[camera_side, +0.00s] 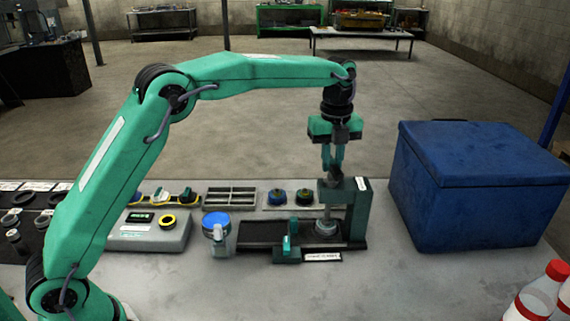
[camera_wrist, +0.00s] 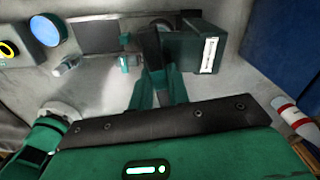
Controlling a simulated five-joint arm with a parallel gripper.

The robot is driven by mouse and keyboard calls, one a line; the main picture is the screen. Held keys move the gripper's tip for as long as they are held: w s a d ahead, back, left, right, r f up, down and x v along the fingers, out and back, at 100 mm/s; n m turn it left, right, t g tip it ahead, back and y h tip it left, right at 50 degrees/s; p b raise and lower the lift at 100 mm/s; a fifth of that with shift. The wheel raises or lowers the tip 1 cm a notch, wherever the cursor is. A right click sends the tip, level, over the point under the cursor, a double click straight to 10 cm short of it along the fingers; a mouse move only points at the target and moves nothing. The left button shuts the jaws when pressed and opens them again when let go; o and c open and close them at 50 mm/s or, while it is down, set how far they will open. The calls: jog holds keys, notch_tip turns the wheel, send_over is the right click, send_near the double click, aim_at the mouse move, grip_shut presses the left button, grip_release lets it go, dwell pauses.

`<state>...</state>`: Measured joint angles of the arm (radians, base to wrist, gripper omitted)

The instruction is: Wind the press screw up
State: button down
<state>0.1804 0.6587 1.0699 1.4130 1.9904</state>
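The press (camera_side: 360,212) is a dark green frame with a labelled base and a pale round piece (camera_side: 326,228) under its vertical screw (camera_side: 327,206). My gripper (camera_side: 332,170) points straight down at the top of the press head, where a dark screw top (camera_side: 333,185) shows. In the wrist view the green fingers (camera_wrist: 158,75) reach toward a dark rounded part beside the press head (camera_wrist: 192,52). The fingertips overlap this part in both views. I cannot tell whether they grip it or only stand around or above it.
A large blue box (camera_side: 478,190) stands close right of the press. A blue-topped container (camera_side: 216,226), a grey device (camera_side: 150,232) and a divided tray (camera_side: 230,197) lie to the left. Red-capped bottles (camera_side: 540,292) stand at the front right.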

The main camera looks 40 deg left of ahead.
jog(key=n, duration=0.4)
jog(key=shift+r, duration=0.15)
jog(key=shift+n, duration=0.7)
jog(key=n, duration=0.3)
jog(key=shift+r, duration=0.1)
jog(key=shift+r+n, duration=0.1)
jog(key=shift+n, duration=1.2)
